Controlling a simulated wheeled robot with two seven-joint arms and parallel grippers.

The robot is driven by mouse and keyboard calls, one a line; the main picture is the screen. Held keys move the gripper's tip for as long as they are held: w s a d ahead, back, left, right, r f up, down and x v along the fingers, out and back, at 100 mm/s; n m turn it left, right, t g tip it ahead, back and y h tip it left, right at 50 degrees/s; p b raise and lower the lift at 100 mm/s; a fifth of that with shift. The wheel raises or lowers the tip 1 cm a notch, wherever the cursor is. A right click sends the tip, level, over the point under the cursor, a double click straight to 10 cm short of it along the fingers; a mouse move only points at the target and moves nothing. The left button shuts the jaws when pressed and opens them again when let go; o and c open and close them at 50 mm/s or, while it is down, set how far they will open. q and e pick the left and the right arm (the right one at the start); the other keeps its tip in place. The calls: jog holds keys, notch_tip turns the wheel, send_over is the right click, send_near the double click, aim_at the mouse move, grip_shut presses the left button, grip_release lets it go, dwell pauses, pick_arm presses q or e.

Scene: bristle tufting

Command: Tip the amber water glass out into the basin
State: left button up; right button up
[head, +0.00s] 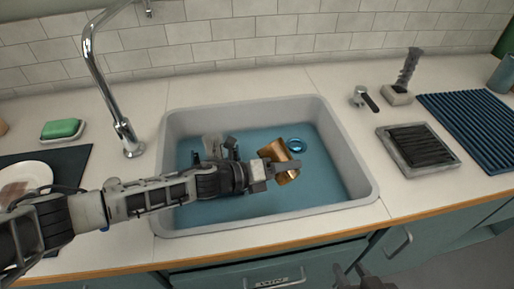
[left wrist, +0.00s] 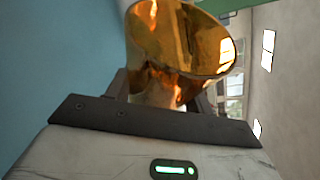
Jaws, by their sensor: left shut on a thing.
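The amber water glass (head: 275,152) is tilted over the basin (head: 349,179) in the head view. My left gripper (head: 275,170) is shut on it, with its arm reaching in from the left. In the left wrist view the glass (left wrist: 185,45) sits between the fingers, with its wide rim and shiny inside showing. I cannot tell whether any water is in it. The basin has pale walls and a blue floor. My right gripper (head: 350,275) shows at the bottom edge of the head view, in front of the counter, with its fingers apart and empty.
A tall chrome faucet (head: 126,137) stands left of the basin. A blue ring (head: 297,145) and a grey brush-like thing (head: 213,146) are in the basin. Green soap (head: 61,128) and a white plate (head: 25,176) are at left. A dark-slatted tray (head: 418,147) and blue ribbed mat (head: 475,125) lie at right.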

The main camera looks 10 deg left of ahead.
aim_at(282, 154)
pick_arm(q)
jog(key=shift+r+n+h, duration=0.6)
jog(key=shift+r+n, duration=0.4)
jog(key=shift+n, duration=0.1)
jog(key=shift+r, duration=0.15)
pick_arm(e)
jog(key=shift+w, duration=0.1)
pick_arm(q)
jog(key=shift+r+n, duration=0.1)
jog(key=shift+n, duration=0.2)
jog(key=shift+w+a+r+p, duration=0.1)
jog(key=shift+r+p, duration=0.2)
jog(key=shift+r, duration=0.25)
jog(key=shift+w+a+r+n+h+p, duration=0.15)
jog(key=shift+r+n+h+p, duration=0.15)
jog(key=shift+r+p, duration=0.45)
jog(key=shift+a+r+p, duration=0.1)
jog(key=shift+r+p, duration=0.2)
jog(key=shift+r, duration=0.6)
jog(key=shift+w+r+n+p, duration=0.1)
jog(key=shift+r+n+p, duration=0.3)
jog(key=shift+r, duration=0.15)
pick_arm(e)
jog(key=shift+d+r, duration=0.3)
jog(key=shift+r, duration=0.3)
pick_arm(q)
jog(key=shift+d+r+n+h, duration=0.2)
jog(key=shift+r+n+h, duration=0.1)
jog(key=shift+n, duration=0.1)
